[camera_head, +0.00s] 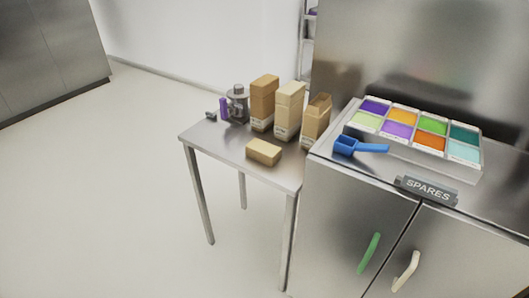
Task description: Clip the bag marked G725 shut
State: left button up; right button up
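Three upright tan paper bags stand in a row at the back of the small metal table: a left bag (263,102), a middle bag (289,110) and a right bag (315,121). The right bag's top looks open. Each has a pale label low on its front, too small to read, so I cannot tell which is G725. A small dark grey object (211,115) lies at the table's left end; I cannot tell if it is a clip. Neither of my grippers is in view.
A grey machine (238,104) with a purple part stands left of the bags. A tan block (263,152) lies in front. The cabinet (345,205) on the right carries a blue scoop (359,147), a tray of coloured compartments (460,172) and a SPARES sign (427,190). The table's front left is clear.

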aim_at(316, 114)
jog(key=i+j+z, duration=0.15)
jog(key=i+j, duration=0.15)
jog(key=i+j+z, duration=0.1)
jog(key=i+j, duration=0.15)
jog(key=j, duration=0.15)
jog(key=i+j+z, duration=0.15)
jog(key=i+j, duration=0.15)
jog(key=j, duration=0.1)
